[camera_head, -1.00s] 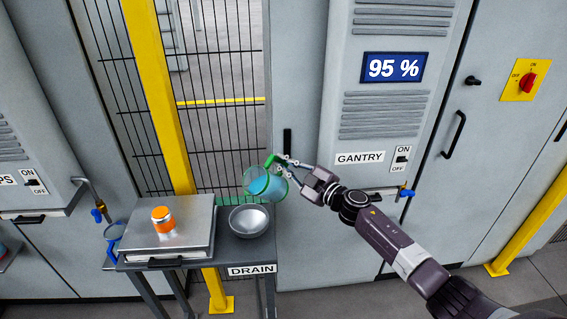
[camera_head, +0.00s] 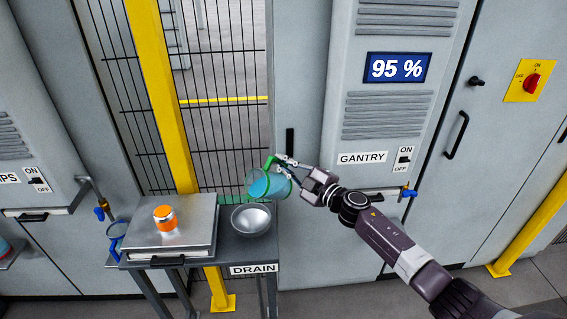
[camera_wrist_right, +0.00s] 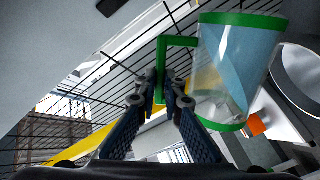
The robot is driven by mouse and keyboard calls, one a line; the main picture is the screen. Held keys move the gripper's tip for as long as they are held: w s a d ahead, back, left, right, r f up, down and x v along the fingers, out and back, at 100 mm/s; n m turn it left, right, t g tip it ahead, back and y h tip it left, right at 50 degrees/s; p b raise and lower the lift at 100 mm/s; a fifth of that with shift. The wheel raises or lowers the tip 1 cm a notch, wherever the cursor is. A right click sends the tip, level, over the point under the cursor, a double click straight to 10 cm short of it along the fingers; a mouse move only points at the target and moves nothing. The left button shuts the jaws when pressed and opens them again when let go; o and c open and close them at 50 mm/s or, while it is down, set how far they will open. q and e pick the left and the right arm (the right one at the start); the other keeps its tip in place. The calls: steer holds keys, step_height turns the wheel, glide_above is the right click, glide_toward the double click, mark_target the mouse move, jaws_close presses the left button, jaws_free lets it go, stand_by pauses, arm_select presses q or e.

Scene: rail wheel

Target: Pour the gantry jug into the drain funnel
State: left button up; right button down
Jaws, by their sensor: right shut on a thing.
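The gantry jug (camera_head: 268,186) is clear with green rims and a green handle, and holds blue liquid. It is tilted, its mouth toward the left, above the drain funnel (camera_head: 250,218), a grey metal bowl on the stand marked DRAIN. My right gripper (camera_head: 278,162) is shut on the jug's green handle. In the right wrist view the fingers (camera_wrist_right: 168,92) close on the handle, and the jug (camera_wrist_right: 235,70) hangs to the right with its liquid slanted inside. No stream of liquid is visible. My left gripper is not in view.
A metal box (camera_head: 172,240) with an orange-and-white container (camera_head: 165,218) on top stands left of the funnel. The GANTRY cabinet (camera_head: 385,120) reads 95 %. A yellow post (camera_head: 160,100) rises behind.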

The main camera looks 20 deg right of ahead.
mark_target(275, 177)
steer(key=shift+s+a+r+n, duration=0.1)
steer(key=shift+a+r+n, duration=0.15)
steer(key=shift+n, duration=0.15)
steer(key=shift+f, duration=0.1)
steer(key=shift+s+a+n, duration=0.2)
steer(key=shift+a+n, duration=0.3)
steer(key=shift+n, duration=0.1)
steer(key=shift+s+a+f+n, duration=0.2)
steer(key=shift+s+a+n, duration=0.05)
steer(key=shift+a+n, duration=0.4)
